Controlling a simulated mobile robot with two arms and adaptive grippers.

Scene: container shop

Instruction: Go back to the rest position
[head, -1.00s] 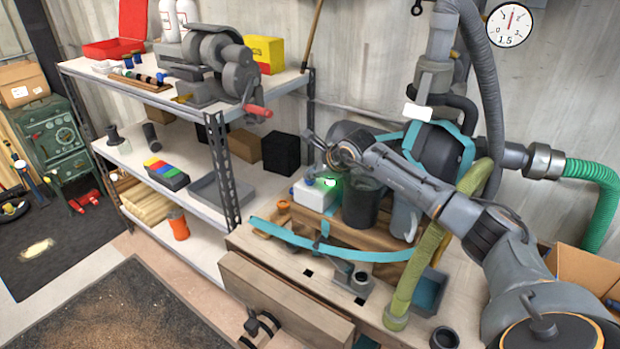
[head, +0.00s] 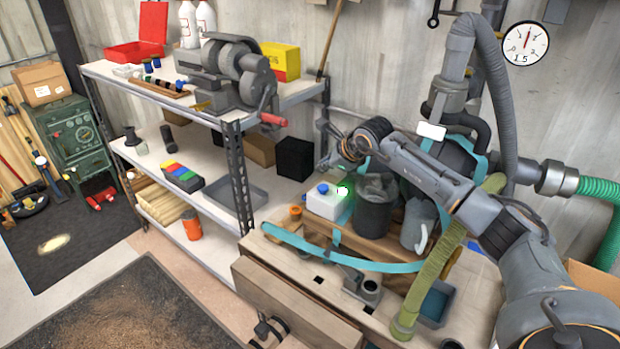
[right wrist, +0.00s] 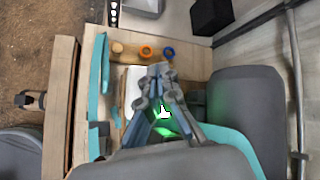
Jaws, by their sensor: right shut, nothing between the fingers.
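My right arm comes in from the right in the head view and reaches over the wooden workbench (head: 290,265). My right gripper (head: 328,143) is shut and empty, held above the bench near a white box with a blue cap (head: 322,203). In the right wrist view the gripper (right wrist: 158,72) has its fingertips together, with nothing between them. A green glow lies below the fingers. My left gripper is not in view.
A grey cylindrical container (head: 373,205) and a teal strap (head: 340,262) are close below the right arm. An olive hose (head: 432,275) hangs beside it. A metal shelf (head: 240,180) with a grey machine (head: 230,70) stands to the left. Open floor lies front left.

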